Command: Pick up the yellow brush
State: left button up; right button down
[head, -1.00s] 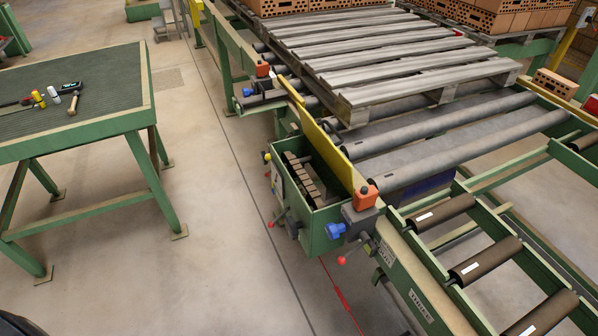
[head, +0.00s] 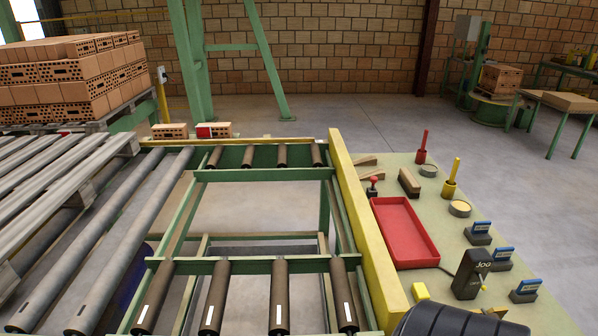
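A yellow upright handle (head: 452,178) stands on the green side table (head: 400,165) at the right; it looks like the yellow brush. Its lower end is wider, and its bristles cannot be made out. A similar red upright handle (head: 421,148) stands a little farther back. Neither gripper shows in the head view. A dark rounded part at the bottom edge seems to belong to my own arm, near the front of the table.
The side table also holds a red tray (head: 404,232), round tins (head: 460,208), blue-topped blocks (head: 502,257) and a black "JOG" box (head: 470,274). A yellow rail (head: 362,225) separates it from the roller conveyor (head: 245,265).

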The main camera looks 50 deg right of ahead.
aim_at(457, 161)
jog(key=z, duration=3.65)
jog(key=l, duration=0.1)
